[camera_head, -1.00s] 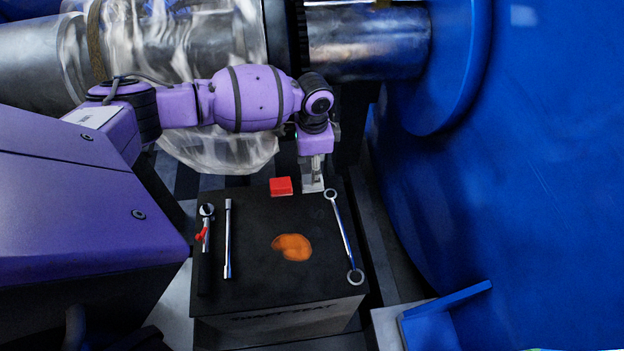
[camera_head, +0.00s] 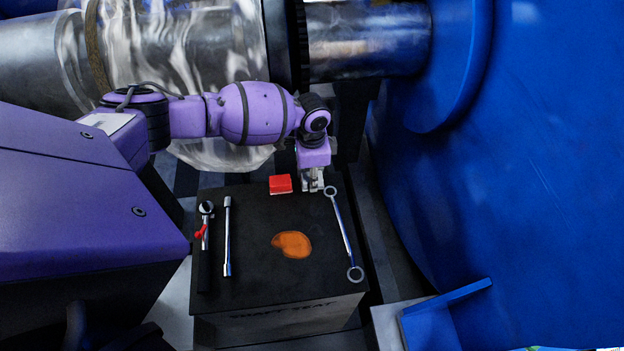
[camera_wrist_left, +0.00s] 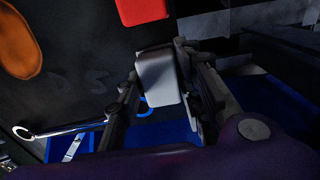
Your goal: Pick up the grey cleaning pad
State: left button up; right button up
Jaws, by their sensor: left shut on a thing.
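The grey cleaning pad (camera_wrist_left: 157,80) is a small pale grey block between the fingers of my left gripper (camera_wrist_left: 160,62) in the left wrist view. The gripper is shut on it. In the head view my left gripper (camera_head: 313,184) points down at the far right corner of the black box top, right of a red block. There the fingers hide most of the pad, and I cannot tell whether it touches the box top. My right gripper is in neither view.
The black box (camera_head: 255,275) also carries a red block (camera_head: 281,184), a ratchet (camera_head: 204,240), a metal bar (camera_head: 228,237), an orange patch (camera_head: 292,244) and a double-ring wrench (camera_head: 343,232) close to the gripper. A large blue housing (camera_head: 530,150) stands at right, and a metal shaft (camera_head: 368,40) behind.

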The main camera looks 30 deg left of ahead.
pick_arm(q)
jog(key=shift+r, duration=0.15)
jog(key=shift+c, duration=0.4)
jog(key=shift+r, duration=0.2)
notch_tip(320, 180, up, 2)
jog(key=shift+w+r, duration=0.1)
jog(key=s+d+r+p, duration=0.2)
jog(key=s+d+r, duration=0.2)
jog(key=s+r, duration=0.6)
jog(key=shift+s, duration=1.8)
